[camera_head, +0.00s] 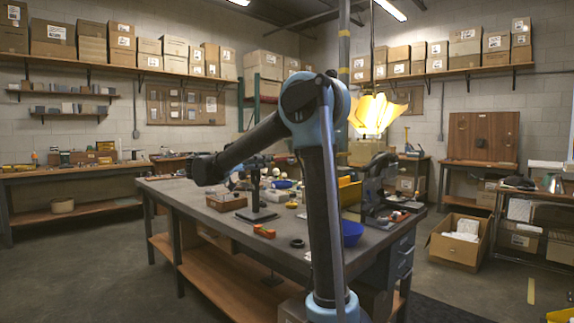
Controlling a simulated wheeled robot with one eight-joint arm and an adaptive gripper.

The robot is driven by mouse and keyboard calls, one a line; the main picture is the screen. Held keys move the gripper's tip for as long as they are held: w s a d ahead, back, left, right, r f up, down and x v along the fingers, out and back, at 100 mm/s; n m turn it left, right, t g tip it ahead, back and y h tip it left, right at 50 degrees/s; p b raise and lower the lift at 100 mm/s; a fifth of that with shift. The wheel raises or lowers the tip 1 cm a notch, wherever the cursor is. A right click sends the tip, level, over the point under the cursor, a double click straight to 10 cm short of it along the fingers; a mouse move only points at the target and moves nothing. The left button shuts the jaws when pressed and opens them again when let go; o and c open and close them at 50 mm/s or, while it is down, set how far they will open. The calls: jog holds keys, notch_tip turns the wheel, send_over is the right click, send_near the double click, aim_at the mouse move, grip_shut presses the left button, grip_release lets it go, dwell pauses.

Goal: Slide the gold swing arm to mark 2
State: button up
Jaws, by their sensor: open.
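A dark upright stand (255,190) on a flat dark base plate (257,215) stands on the workbench, left of the middle. I cannot make out a gold swing arm or any marks on it at this size. My arm bends over from the right, and its dark wrist is at the left, above the bench.
The workbench (215,222) also bears an orange block (264,231), a dark ring (297,243), a blue bin (351,232) and bulky dark equipment (378,190) at the right. A glowing yellow lamp (372,112) hangs above. The bench's front left is clear.

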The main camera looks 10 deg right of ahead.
jog(key=x, duration=1.3)
jog(key=shift+f, duration=0.1)
grip_shut()
